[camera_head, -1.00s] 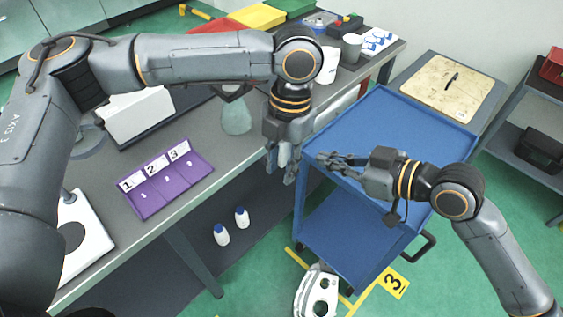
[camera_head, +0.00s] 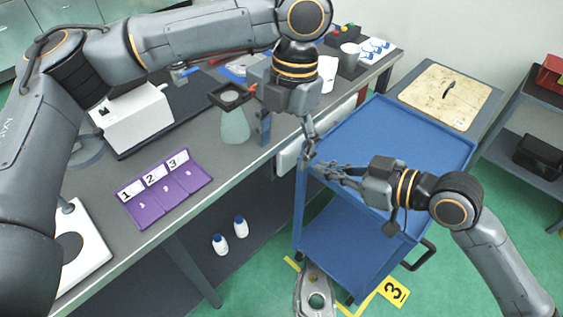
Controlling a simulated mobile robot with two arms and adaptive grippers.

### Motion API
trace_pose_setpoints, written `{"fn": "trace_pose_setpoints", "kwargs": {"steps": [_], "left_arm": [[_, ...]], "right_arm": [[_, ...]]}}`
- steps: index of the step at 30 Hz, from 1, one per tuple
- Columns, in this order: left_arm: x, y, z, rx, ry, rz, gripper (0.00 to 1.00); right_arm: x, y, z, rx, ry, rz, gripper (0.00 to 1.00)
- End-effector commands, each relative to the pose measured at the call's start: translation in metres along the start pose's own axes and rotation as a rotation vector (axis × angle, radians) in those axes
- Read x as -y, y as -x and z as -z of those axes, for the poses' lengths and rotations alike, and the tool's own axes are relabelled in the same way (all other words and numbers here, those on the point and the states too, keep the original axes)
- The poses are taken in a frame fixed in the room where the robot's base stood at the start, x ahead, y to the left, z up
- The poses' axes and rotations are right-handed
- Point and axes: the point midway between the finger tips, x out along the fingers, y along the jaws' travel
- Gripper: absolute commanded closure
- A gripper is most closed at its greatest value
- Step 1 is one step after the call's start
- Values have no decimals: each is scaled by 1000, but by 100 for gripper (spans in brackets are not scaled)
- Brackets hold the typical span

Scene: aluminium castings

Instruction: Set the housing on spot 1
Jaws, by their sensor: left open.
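The purple board (camera_head: 190,200) lies on the grey workbench at left, with number cards 1, 2 and 3. Spot 1 (camera_head: 146,213) is its left section and looks bare. My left gripper (camera_head: 309,150) is open, pointing down above the near left corner of the blue cart. My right gripper (camera_head: 322,166) points left over the same corner, its fingers close to the left one's. I cannot tell whether it holds anything. A grey metal part (camera_head: 300,290) with a round hole is cut off at the bottom edge. I cannot tell whether it is the housing.
The blue cart (camera_head: 400,140) has a clear top shelf. A floor sign 3 (camera_head: 393,291) lies beside the cart.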

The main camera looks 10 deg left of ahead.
Motion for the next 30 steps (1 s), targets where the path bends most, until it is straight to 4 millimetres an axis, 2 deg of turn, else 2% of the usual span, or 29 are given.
{"fn": "trace_pose_setpoints", "kwargs": {"steps": [3,9,20,25,30], "left_arm": [[1,21,0,2,-1,0,28],[0,42,0,0,-1,0,28],[0,53,1,0,-2,0,28],[0,68,3,0,-1,0,28],[0,94,7,0,-1,0,28]], "right_arm": [[0,0,0,0,0,0,100],[0,0,0,0,0,0,100],[0,2,6,-4,3,-1,100],[0,8,19,-2,2,-1,100],[0,18,43,-1,1,0,100]]}}
